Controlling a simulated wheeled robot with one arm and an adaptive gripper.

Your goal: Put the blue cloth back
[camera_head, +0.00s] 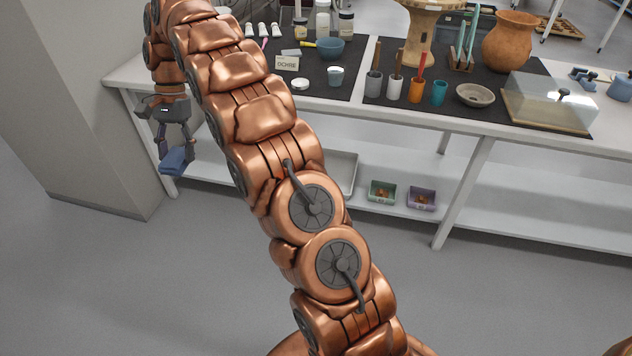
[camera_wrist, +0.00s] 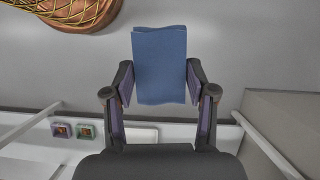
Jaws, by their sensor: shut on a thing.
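The blue cloth (camera_wrist: 160,62) is a folded rectangular piece held between the fingers of my gripper (camera_wrist: 160,95) in the wrist view. In the head view the cloth (camera_head: 176,161) hangs at the left, at the lower end of my gripper (camera_head: 172,145). My gripper is shut on the cloth. It is in front of the left end of the white table, near the table's left leg, and the cloth shows below the tabletop's height in the picture.
The white table (camera_head: 560,143) carries dark mats with jars, cups, a clay vase (camera_head: 510,42) and a clear case (camera_head: 548,103). Its lower shelf (camera_head: 520,190) holds a green bin (camera_head: 382,192), a purple bin (camera_head: 421,198) and a white tray (camera_head: 344,172). A grey block (camera_head: 85,110) stands left. The front floor is clear.

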